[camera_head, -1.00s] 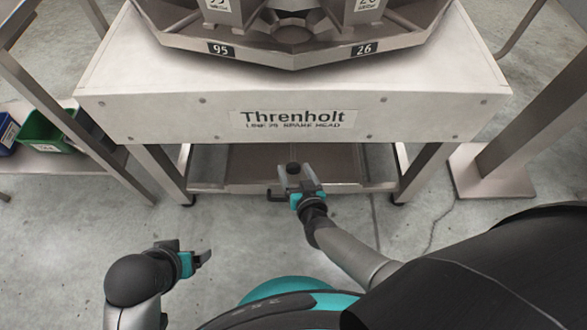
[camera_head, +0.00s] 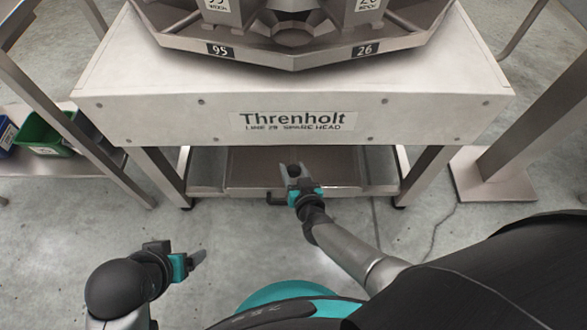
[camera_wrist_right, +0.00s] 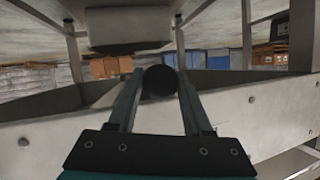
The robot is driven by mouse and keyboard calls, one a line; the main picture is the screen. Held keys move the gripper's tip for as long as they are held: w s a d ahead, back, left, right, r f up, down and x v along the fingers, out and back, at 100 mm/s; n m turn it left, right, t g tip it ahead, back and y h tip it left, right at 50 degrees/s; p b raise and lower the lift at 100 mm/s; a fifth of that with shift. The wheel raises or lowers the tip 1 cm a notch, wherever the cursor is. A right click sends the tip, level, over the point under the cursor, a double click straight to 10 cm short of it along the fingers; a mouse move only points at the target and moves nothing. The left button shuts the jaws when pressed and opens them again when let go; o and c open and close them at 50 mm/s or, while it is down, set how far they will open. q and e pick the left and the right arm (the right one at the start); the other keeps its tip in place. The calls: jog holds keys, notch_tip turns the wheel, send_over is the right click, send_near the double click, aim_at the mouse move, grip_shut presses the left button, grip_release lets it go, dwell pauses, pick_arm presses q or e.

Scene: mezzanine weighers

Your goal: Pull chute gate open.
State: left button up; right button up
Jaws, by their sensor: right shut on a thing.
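My right gripper (camera_head: 292,172) is at the low steel chute tray (camera_head: 240,172) under the white Threnholt machine. Its fingers are shut on a dark round knob (camera_head: 293,169). In the right wrist view the knob (camera_wrist_right: 160,83) sits between the two fingertips, near their ends. A dark bar handle (camera_head: 277,199) shows at the tray's front edge, just left of the gripper. Which part the knob joins is hidden by the gripper. My left gripper (camera_head: 198,258) is apart at lower left, over the floor; its finger gap cannot be made out.
The Threnholt housing (camera_head: 295,112) overhangs the tray. Steel legs (camera_head: 424,175) stand at both sides. A green bin (camera_head: 42,136) is on a low shelf at left. A footed steel post (camera_head: 490,172) is at right. The floor in front is clear.

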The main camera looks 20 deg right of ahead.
grip_shut()
dwell(0.9)
